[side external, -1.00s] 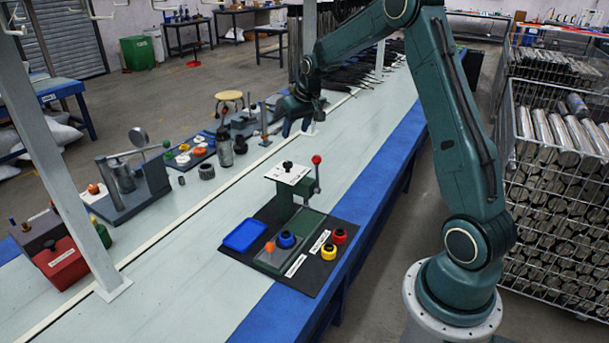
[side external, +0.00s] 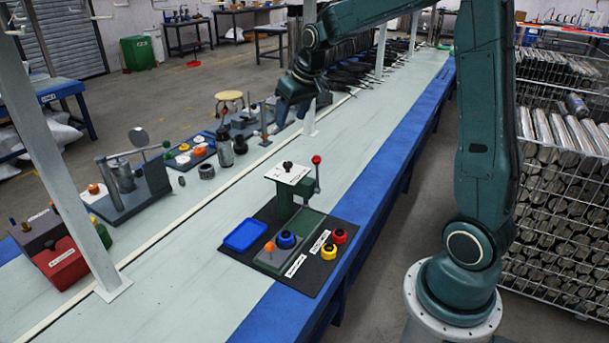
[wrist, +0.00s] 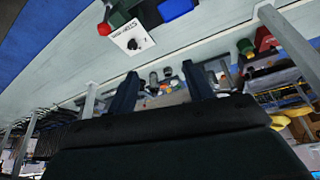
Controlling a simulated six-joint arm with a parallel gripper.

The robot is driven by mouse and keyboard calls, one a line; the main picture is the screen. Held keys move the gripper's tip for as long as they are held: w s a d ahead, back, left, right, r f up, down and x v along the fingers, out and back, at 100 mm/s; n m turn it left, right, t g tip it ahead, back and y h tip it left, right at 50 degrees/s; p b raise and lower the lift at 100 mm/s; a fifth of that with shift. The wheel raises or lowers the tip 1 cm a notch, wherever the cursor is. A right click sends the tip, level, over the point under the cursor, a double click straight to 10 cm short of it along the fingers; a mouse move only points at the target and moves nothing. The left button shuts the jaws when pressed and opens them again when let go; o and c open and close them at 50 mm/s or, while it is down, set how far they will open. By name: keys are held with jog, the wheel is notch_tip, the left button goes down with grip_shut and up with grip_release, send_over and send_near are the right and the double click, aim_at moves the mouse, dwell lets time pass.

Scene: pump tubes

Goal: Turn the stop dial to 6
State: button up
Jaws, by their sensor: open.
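The stop dial is a small black knob (side external: 287,163) on a white plate (side external: 300,175). The plate sits on top of a green post on the dark board. In the wrist view the black knob (wrist: 134,44) shows near the top, on its white plate (wrist: 120,35) with printed lettering. I cannot read the dial's setting. My gripper (side external: 292,115) is above the pale bench, beyond the dial and well apart from it. In the wrist view my gripper (wrist: 161,80) shows two spread fingers with nothing between them.
A red-knobbed lever (side external: 317,161) stands right beside the dial plate. The dark board also holds a blue tray (side external: 244,235) and several coloured knobs. A grey-green fixture (side external: 130,185) and a red box (side external: 62,263) stand at the left. The bench between is clear.

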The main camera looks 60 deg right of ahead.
jog(key=shift+s+a+r, duration=0.45)
jog(key=shift+s+a, duration=0.05)
jog(key=shift+a, duration=0.15)
jog(key=shift+s+a+r, duration=0.4)
jog(key=shift+s+a, duration=0.1)
jog(key=shift+a, duration=0.1)
jog(key=n+g+y, duration=0.1)
jog(key=n+y, duration=0.3)
jog(key=n, duration=0.7)
send_over(288, 163)
jog(key=s+d, duration=0.4)
jog(key=s, duration=0.1)
notch_tip(288, 163, down, 12)
jog(key=shift+w+a, duration=0.15)
jog(key=x, duration=1.3)
jog(key=shift+w+a+f, duration=0.1)
jog(key=shift+a+f, duration=0.05)
jog(key=shift+f, duration=0.15)
